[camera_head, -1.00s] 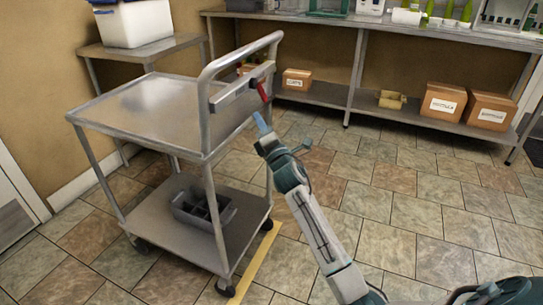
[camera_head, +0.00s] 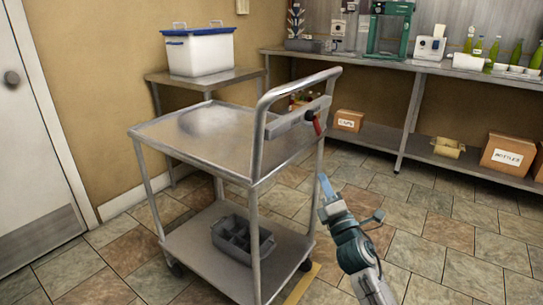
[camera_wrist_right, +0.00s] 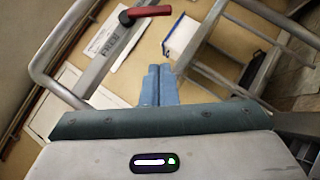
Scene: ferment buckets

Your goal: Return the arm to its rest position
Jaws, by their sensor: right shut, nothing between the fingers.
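My right gripper (camera_head: 326,188) shows in the head view at the lower right of the metal cart (camera_head: 160,133), just right of its near handle post. Its blue fingers are together and hold nothing. In the right wrist view the two fingers (camera_wrist_right: 159,86) lie side by side, pointing away from the camera. The cart's handle rail and red lever (camera_wrist_right: 146,12) show beyond them. My right arm reaches up from the bottom edge of the head view. My left gripper is not in view.
The cart carries a grey divided caddy (camera_head: 240,240) on its lower shelf; its top is empty. A white tub with a blue lid (camera_head: 200,52) stands on a side table. A long bench (camera_head: 390,62) with bottles and boxes runs along the back. Tiled floor right of the cart is clear.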

